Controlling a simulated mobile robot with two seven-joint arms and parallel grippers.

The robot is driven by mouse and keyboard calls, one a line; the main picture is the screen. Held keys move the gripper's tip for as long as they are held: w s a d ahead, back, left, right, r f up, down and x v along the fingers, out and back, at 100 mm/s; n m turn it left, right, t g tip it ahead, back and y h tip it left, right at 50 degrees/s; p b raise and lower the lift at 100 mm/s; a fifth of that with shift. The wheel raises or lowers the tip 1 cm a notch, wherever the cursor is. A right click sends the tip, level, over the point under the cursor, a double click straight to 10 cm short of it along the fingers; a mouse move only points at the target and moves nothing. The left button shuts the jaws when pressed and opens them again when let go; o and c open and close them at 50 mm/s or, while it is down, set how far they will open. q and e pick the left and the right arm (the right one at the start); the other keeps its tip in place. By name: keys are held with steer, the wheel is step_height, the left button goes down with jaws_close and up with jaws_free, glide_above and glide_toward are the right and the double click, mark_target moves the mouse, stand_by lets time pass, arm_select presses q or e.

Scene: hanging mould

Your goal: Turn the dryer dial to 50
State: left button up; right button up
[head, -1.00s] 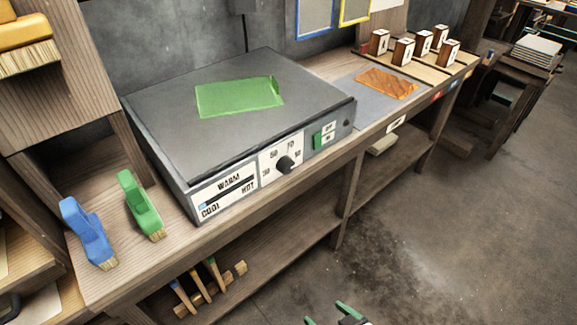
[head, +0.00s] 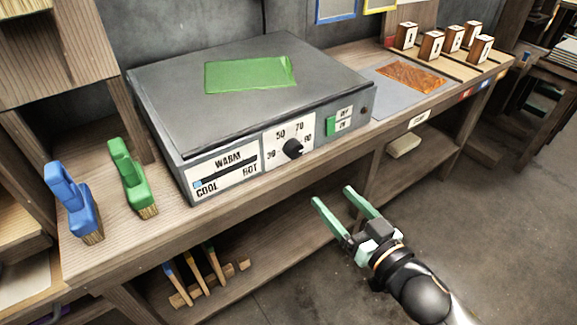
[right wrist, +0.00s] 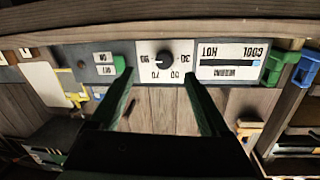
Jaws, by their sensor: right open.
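The grey dryer (head: 250,95) stands on the wooden bench with a green sheet (head: 250,74) on its lid. Its black dial (head: 292,148) sits on a white plate marked 30, 50, 70 and 90. I cannot tell the pointer's exact setting. My right gripper (head: 333,195) is open and empty, in front of the bench, below and to the right of the dial and apart from it. In the right wrist view, the dial (right wrist: 165,59) appears upside down between the open fingers (right wrist: 159,76). My left gripper is not in view.
Left of the dial is a COOL/WARM/HOT gauge (head: 227,170), blue at the COOL end. Right of it is a green switch (head: 331,126). Blue (head: 72,200) and green (head: 132,177) brushes stand at left. The bench's front edge (head: 240,205) lies below the dryer.

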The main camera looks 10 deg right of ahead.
mark_target(297, 153)
steer(key=shift+t+y, duration=0.3)
steer(key=shift+y, duration=0.1)
steer(key=x, duration=0.4)
steer(key=r+x, duration=0.1)
steer(key=x, duration=0.7)
steer(key=shift+w+a+r, duration=0.3)
steer(key=shift+w, duration=0.05)
jaws_close()
